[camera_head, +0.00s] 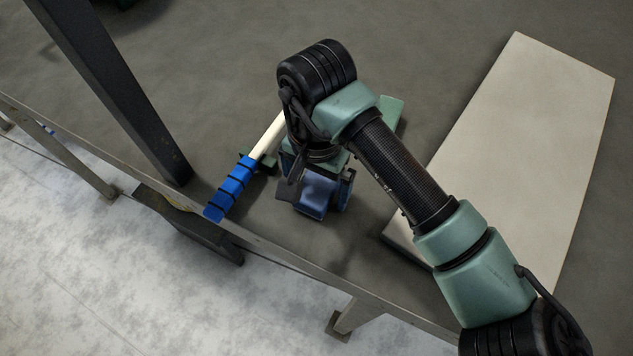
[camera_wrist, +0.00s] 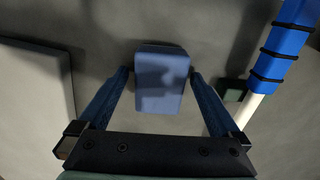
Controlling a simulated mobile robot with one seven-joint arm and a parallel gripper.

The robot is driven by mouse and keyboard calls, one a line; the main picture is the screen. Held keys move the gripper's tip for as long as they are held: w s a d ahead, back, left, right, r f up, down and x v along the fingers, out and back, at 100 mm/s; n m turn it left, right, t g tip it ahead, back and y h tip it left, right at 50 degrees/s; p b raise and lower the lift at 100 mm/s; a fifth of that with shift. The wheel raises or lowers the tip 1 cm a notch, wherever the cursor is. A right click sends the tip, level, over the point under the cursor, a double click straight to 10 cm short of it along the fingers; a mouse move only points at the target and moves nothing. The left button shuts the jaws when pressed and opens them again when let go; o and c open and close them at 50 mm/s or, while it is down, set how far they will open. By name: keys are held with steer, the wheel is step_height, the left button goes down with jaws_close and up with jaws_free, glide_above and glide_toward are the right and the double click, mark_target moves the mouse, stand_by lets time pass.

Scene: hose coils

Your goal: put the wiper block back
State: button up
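The blue block (camera_head: 312,197), which I take for the wiper block, shows below my gripper in the head view. In the wrist view the block (camera_wrist: 161,78) lies centred between the two blue fingers of my gripper (camera_wrist: 161,73). The fingers stand wide apart, with a thin gap showing on each side of the block. My gripper (camera_head: 316,190) points down at the block, and my wrist hides part of it from above. I cannot tell how deep the fingertips reach beside it.
A white pole with a blue, black-banded grip (camera_head: 231,188) lies just left of the block. A green piece (camera_head: 391,112) shows behind my arm. A large pale slab (camera_head: 530,140) lies to the right. A dark post (camera_head: 120,95) rises at the left, near the surface's front edge.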

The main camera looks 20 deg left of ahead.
mark_target(316, 186)
steer(key=shift+r, duration=0.2)
step_height(316, 186, up, 12)
steer(key=b, duration=0.2)
steer(key=shift+b, duration=0.35)
stand_by(0.4)
